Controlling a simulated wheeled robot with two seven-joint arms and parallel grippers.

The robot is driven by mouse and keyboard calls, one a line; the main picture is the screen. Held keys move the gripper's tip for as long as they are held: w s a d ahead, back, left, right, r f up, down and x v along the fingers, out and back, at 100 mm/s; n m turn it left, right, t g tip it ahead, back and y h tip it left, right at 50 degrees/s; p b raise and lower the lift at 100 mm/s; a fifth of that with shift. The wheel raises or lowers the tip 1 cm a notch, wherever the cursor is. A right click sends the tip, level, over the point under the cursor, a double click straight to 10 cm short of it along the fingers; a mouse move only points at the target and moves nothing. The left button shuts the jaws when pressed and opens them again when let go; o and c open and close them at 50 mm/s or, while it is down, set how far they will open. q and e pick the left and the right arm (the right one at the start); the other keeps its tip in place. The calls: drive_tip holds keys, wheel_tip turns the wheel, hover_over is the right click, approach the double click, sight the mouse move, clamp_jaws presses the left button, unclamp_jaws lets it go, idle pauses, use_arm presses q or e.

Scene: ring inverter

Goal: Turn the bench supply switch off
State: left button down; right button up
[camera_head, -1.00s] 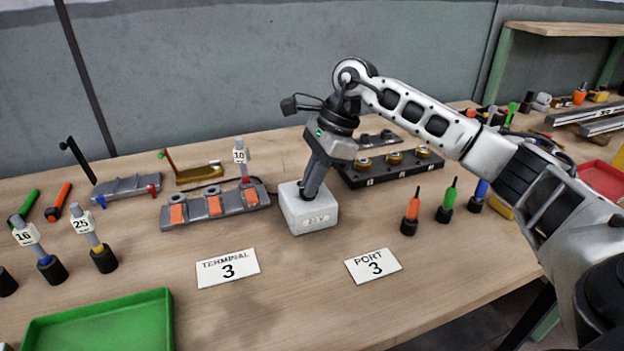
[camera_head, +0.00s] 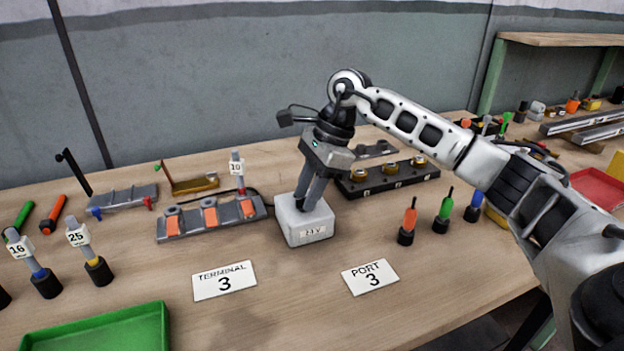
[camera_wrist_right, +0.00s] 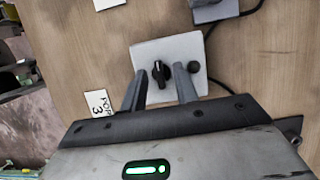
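The bench supply is a small white box (camera_head: 290,226) with a "24V" label, standing mid-bench in the head view. In the right wrist view, its top face (camera_wrist_right: 150,53) carries a black switch knob (camera_wrist_right: 161,72) with a pointer and a smaller round black knob (camera_wrist_right: 194,67). My right gripper (camera_head: 307,205) points down at the box top, fingers apart. In the right wrist view the two fingers (camera_wrist_right: 160,80) stand on either side of the switch knob, with gaps visible, so it is not gripped. My left gripper is out of view.
A terminal block (camera_head: 213,220) is left of the box, and a dark port block (camera_head: 385,182) is behind right. "TERMINAL 3" (camera_head: 224,282) and "PORT 3" (camera_head: 370,277) cards lie in front. Colored plugs (camera_head: 442,211) stand right. A green tray (camera_head: 95,332) is front left.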

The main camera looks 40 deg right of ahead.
drive_tip(key=v, duration=1.6)
